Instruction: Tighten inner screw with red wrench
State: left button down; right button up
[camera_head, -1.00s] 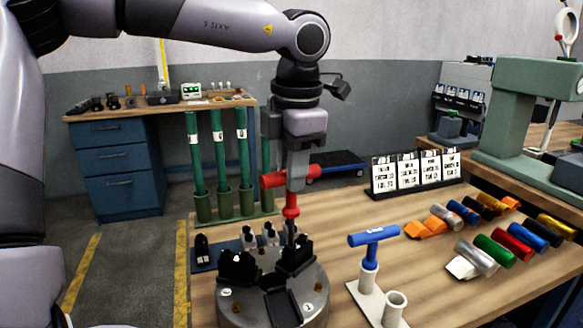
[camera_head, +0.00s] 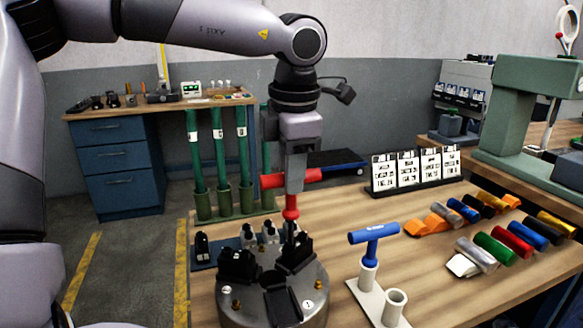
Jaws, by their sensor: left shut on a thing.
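My left gripper (camera_head: 295,172) is shut on the red wrench (camera_head: 291,205), a T-handled tool with its crossbar level and its shaft pointing down. The shaft's lower end is at the back of the round grey chuck (camera_head: 231,309), beside the black jaw (camera_head: 298,250) at the back right. I cannot tell whether the tip sits in a screw, as the jaw area hides it. Small screw heads show on the chuck's top face (camera_head: 308,304). My right gripper is not in view.
A blue T-handled wrench (camera_head: 373,236) stands in a white holder (camera_head: 377,303) right of the chuck. Several coloured cylinders (camera_head: 496,250) lie on the table's right. A card rack (camera_head: 415,172) stands behind. Green tubes (camera_head: 218,150) rise at the back left.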

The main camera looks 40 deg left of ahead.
pick_arm(q)
jog(key=shift+m, duration=0.5)
jog(key=shift+r+m+p, duration=0.1)
jog(key=shift+m+p, duration=0.3)
jog(key=shift+m, duration=1)
